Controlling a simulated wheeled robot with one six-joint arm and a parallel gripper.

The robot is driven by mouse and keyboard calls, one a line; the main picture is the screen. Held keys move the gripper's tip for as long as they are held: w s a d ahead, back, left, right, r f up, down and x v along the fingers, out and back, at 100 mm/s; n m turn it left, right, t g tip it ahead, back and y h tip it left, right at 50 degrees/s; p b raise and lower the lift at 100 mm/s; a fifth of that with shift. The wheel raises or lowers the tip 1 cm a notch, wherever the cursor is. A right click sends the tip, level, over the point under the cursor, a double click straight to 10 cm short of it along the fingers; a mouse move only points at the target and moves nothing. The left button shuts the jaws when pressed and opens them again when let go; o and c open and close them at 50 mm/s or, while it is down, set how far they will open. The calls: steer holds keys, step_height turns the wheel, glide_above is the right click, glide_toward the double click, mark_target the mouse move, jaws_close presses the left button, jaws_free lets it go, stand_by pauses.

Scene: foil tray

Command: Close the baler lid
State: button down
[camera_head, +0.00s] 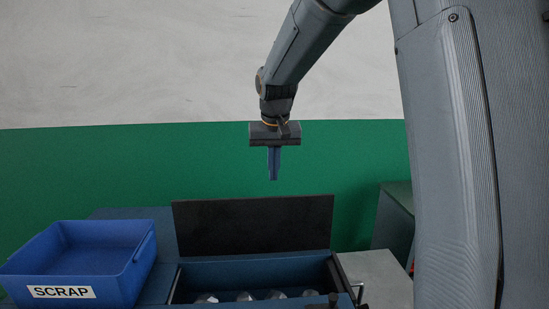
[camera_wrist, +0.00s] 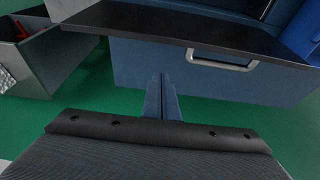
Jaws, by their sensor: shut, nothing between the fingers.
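The baler lid (camera_head: 253,225) is a dark flat panel standing raised at the back of the blue baler box (camera_head: 255,272). The baler is open, and several silvery foil lumps (camera_head: 245,296) show inside it. In the wrist view the lid (camera_wrist: 140,26) shows as a dark slab across the top, with a pale metal handle (camera_wrist: 222,62) at its edge. My gripper (camera_head: 273,178) hangs pointing down above the lid's top edge, apart from it. Its fingers also show in the wrist view (camera_wrist: 162,82), shut together and empty.
A blue bin labelled SCRAP (camera_head: 128,275) stands left of the baler. A grey-green cabinet (camera_head: 397,215) stands at the right; in the wrist view a box (camera_wrist: 45,65) holds something red. A pale surface (camera_head: 378,278) lies right of the baler. The air around my gripper is clear.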

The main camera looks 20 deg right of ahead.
steer(key=s+f+p, duration=0.3)
steer(key=shift+a+f, duration=0.25)
steer(key=shift+f, duration=0.05)
steer(key=shift+b, duration=0.3)
